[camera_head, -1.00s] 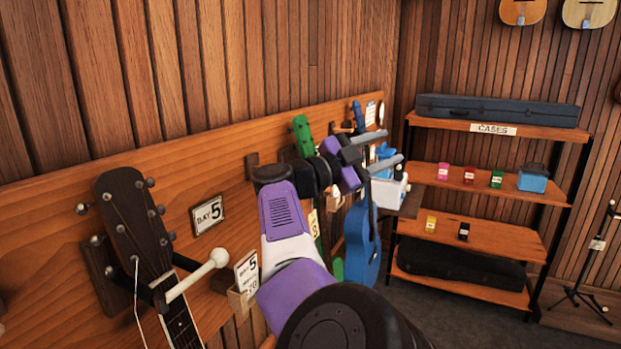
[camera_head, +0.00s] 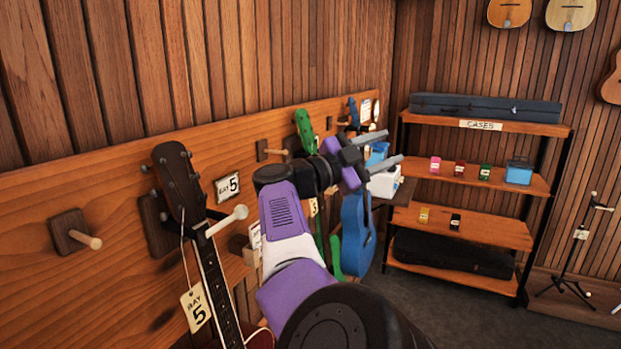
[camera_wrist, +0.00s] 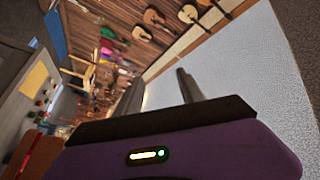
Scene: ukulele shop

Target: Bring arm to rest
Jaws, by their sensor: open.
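My arm, purple, white and black, reaches forward from the bottom of the head view along the wall rail. My gripper (camera_head: 379,152) is at its far end, with two grey fingers spread apart and nothing visible between them. In the wrist view the gripper's dark fingers (camera_wrist: 158,98) point out over open space, with no object between them. A blue ukulele (camera_head: 357,235) and a green one (camera_head: 304,131) hang on the rail near or behind the gripper. Part of the green one is hidden by the arm.
A dark-necked instrument (camera_head: 183,190) with a Bay 5 tag (camera_head: 196,307) hangs at the left, close to the arm. An empty peg (camera_head: 82,236) is farther left. A shelf rack (camera_head: 473,232) with cases and small boxes stands at the right. A stand (camera_head: 577,250) is at the far right. Grey floor lies between.

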